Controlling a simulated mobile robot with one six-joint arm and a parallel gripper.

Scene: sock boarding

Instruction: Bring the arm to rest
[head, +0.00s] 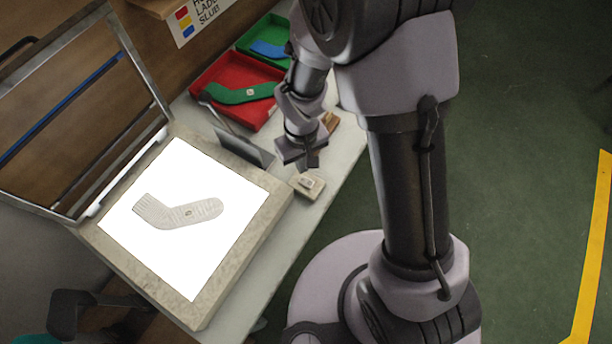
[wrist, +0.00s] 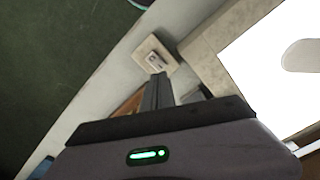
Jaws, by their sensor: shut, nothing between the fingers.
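My gripper (head: 311,160) is shut and empty in the head view. It hangs above the table's right side, near a small tan block with a pale label (head: 307,185). In the wrist view the closed fingers (wrist: 157,92) point toward the same tan block (wrist: 155,57), apart from it as far as I can tell. A pale grey sock (head: 180,211) lies flat on the bright light panel (head: 190,265). Part of that sock (wrist: 301,56) shows at the right edge of the wrist view.
A hinged frame (head: 127,50) stands open at the panel's left. A red tray (head: 206,78) holds a green sock (head: 240,94); a green tray (head: 280,31) holds a blue sock (head: 268,49). A dark upright plate (head: 243,147) stands near the panel. The green floor (head: 530,150) is clear at right.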

